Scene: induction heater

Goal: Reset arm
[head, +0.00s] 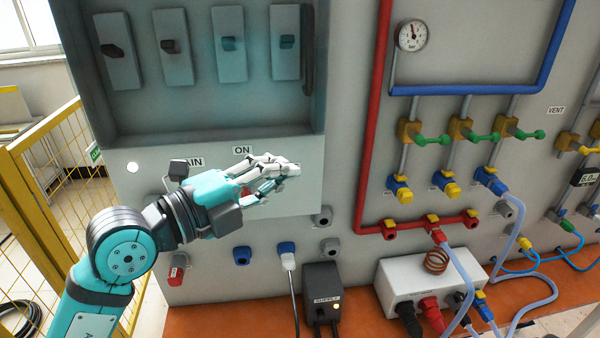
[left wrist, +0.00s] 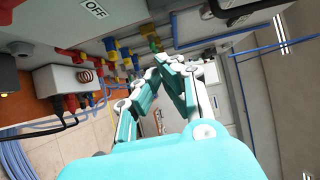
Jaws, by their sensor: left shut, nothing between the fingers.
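My left arm comes in from the lower left in the head view. Its gripper (head: 294,169) is in front of the grey panel, just under the ON label (head: 242,150), with the fingers pointing right. The fingers are closed with nothing between them. In the left wrist view the fingertips of the left gripper (left wrist: 165,62) meet, and the OFF label (left wrist: 95,8) shows at the top left. The gripper covers part of the panel's lower strip behind it. My right gripper is in neither view.
Several switches (head: 230,44) sit in the recessed box above the gripper. A red pipe (head: 369,120) and a pressure gauge (head: 411,35) are to the right. A supply box (head: 322,290) and a white box with a copper coil (head: 398,283) stand below. A yellow fence (head: 40,215) is at left.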

